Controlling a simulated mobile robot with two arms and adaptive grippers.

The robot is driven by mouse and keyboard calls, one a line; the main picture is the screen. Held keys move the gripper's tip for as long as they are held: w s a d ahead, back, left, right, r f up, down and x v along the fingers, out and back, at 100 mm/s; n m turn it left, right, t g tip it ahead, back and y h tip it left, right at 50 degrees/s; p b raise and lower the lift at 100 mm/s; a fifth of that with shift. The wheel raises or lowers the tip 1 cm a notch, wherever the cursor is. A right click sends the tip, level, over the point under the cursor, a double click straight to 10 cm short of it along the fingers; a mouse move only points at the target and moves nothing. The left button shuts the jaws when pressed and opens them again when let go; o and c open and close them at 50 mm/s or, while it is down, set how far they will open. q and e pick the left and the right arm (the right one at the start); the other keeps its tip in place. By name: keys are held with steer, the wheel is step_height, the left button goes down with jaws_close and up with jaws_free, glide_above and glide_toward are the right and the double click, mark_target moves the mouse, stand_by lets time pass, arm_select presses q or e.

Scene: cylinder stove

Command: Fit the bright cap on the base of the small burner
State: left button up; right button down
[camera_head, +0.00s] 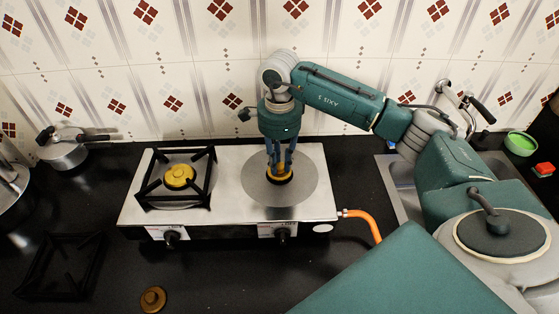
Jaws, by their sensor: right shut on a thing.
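My right gripper (279,165) comes down from above over the right-hand burner of the stove (228,165). Its fingers are shut on a bright yellow cap (279,175), at the middle of the round metal plate (256,192). A dark ring shows around the cap's lower edge; the gripper partly hides the cap, and I cannot tell whether it rests flat on the burner base. The left-hand burner (180,176) has a yellow cap on it under a black grate. My left gripper is not in view.
A duller brown-gold cap (152,299) lies on the black counter in front. A loose black grate (60,267) lies at front left. A pot (63,152) stands at back left. An orange hose (362,220) leaves the stove's right side, near a sink (393,190).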

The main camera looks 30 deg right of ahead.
mark_target(280, 166)
steer(key=shift+f, duration=0.2)
steer(key=c, duration=1.5)
jaws_free()
steer(key=shift+o, duration=0.2)
steer(key=shift+r, duration=0.1)
step_height(280, 166, up, 12)
